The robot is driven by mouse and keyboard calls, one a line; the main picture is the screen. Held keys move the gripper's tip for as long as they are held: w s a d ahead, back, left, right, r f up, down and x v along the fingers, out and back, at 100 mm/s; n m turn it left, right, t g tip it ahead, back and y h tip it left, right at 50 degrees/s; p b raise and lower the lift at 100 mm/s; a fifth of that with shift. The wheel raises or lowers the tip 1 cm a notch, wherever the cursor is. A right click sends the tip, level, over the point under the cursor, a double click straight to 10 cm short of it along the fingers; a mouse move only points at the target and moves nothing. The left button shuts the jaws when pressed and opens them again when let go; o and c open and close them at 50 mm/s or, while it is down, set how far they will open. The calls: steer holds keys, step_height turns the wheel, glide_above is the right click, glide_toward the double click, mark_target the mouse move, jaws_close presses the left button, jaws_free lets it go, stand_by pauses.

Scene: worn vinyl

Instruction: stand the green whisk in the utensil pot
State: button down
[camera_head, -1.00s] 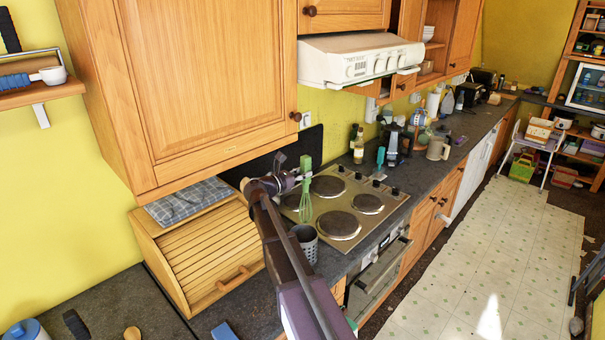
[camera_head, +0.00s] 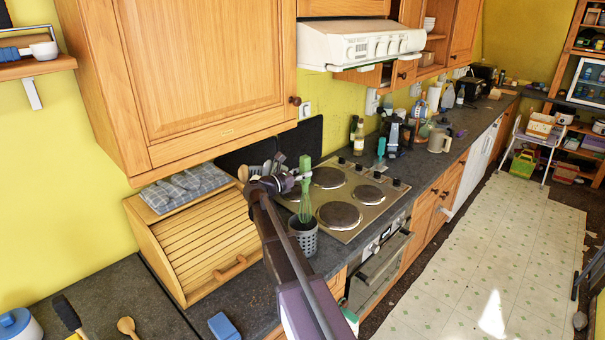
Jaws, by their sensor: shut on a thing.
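The green whisk (camera_head: 305,171) hangs upright, handle up and wire loops down. My gripper (camera_head: 298,179) is shut on its handle. The grey perforated utensil pot (camera_head: 303,240) stands on the dark worktop at the front left of the hob, partly hidden by my arm. The whisk's lower end lines up with the pot's opening. I cannot tell whether its tip is just above the rim or a little inside.
The steel hob (camera_head: 345,200) lies right behind the pot. A wooden roll-front bread bin (camera_head: 205,240) with a folded cloth (camera_head: 185,187) on top stands to the left. Some utensils (camera_head: 277,163) show behind my gripper. A wall cupboard (camera_head: 200,80) overhangs from above.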

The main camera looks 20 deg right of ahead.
mark_target(302, 200)
steer(key=shift+f+b, duration=3.4)
steer(key=shift+f, duration=0.25)
steer(key=shift+f+b, duration=1.9)
steer(key=shift+b, duration=0.05)
steer(key=shift+c, duration=1.4)
jaws_free()
steer(key=v, duration=1.2)
steer(key=shift+s+r, duration=0.1)
steer(key=shift+s, duration=0.05)
